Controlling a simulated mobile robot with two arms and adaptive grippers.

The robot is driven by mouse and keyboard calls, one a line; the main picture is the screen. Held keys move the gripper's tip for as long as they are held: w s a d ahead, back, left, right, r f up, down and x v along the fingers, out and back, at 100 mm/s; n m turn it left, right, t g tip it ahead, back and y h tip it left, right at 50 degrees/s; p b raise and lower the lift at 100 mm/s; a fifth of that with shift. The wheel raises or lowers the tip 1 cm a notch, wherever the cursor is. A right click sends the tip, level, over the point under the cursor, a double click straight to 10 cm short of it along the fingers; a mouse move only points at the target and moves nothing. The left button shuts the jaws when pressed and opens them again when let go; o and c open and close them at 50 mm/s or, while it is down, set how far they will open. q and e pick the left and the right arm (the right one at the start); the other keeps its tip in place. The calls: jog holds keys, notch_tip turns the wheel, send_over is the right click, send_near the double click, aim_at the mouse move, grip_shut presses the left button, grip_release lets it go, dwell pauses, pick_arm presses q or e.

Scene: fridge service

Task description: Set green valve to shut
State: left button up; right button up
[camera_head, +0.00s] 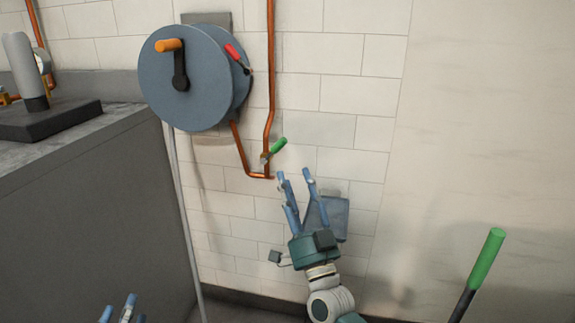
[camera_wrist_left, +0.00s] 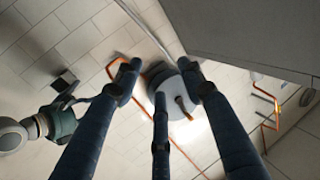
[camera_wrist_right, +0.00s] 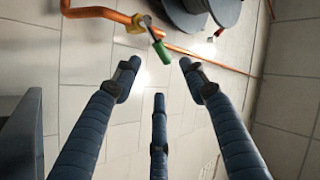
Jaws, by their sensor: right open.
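The green valve handle (camera_head: 278,146) sits on a brass valve body (camera_head: 265,158) near the low bend of the copper pipe (camera_head: 269,80). The handle slants up and right, at an angle to the vertical pipe. In the right wrist view the green handle (camera_wrist_right: 161,50) shows beyond my fingertips. My right gripper (camera_head: 294,180) is open and empty, just below and right of the valve, its fingers spread and pointing up. The right wrist view shows the same spread fingers (camera_wrist_right: 158,88), apart from the handle. My left gripper (camera_head: 120,304) is open and empty at the bottom left.
A blue-grey hose reel (camera_head: 195,85) with an orange knob and red nozzle hangs above left of the valve. A grey counter (camera_head: 100,190) fills the left. A grey-blue wall box (camera_head: 336,215) is behind my right gripper. A green-gripped rod (camera_head: 487,260) stands lower right.

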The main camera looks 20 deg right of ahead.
jog(key=shift+v, duration=1.5)
